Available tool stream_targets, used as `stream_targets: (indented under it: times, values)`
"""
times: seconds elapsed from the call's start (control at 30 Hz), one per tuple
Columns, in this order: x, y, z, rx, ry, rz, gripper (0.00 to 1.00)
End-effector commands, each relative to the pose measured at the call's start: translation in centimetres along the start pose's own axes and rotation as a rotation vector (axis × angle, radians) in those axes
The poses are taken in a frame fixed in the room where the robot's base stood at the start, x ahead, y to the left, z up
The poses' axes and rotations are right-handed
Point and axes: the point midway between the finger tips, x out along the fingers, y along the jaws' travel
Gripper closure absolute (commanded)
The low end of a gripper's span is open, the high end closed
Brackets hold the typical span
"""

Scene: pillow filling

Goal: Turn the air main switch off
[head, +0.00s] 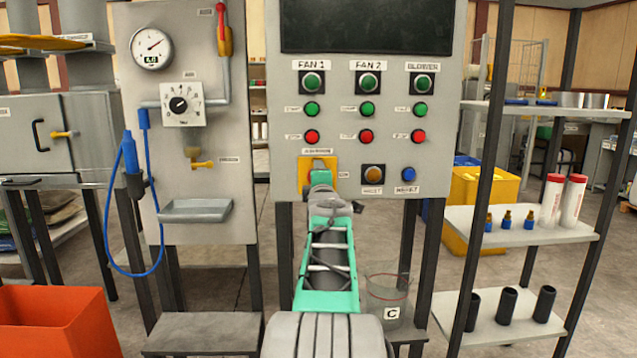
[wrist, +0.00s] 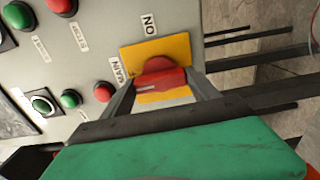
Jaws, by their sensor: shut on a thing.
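The air main switch is a red knob (wrist: 160,72) on a yellow plate (wrist: 165,48) in the wrist view. Its plate (head: 304,170) also shows in the head view, low on the left of the grey control panel, under a small label. My gripper (wrist: 160,80) has one finger on each side of the knob and is shut on it. A pale line shows on the knob's near face. An ON label (wrist: 150,25) lies beyond the plate, and a label reading MAIN sits to its left. In the head view my arm hides most of the knob.
Red stop buttons (head: 312,136), green buttons (head: 312,109), an amber button (head: 373,174) and a blue button (head: 408,173) sit close by on the panel. A clear bucket marked C (head: 384,312) stands below. Shelves (head: 505,226) with bottles stand at right.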

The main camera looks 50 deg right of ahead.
Motion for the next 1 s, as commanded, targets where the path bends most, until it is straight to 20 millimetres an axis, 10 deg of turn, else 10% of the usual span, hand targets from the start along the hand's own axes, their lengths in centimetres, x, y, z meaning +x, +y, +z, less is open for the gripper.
stream_targets:
  times: [0.57,1.0]
  values:
    - [-0.3,0.1,0.0,0.000,0.000,0.001,0.09]
    - [-7.3,0.1,0.0,0.000,-0.001,0.001,0.09]
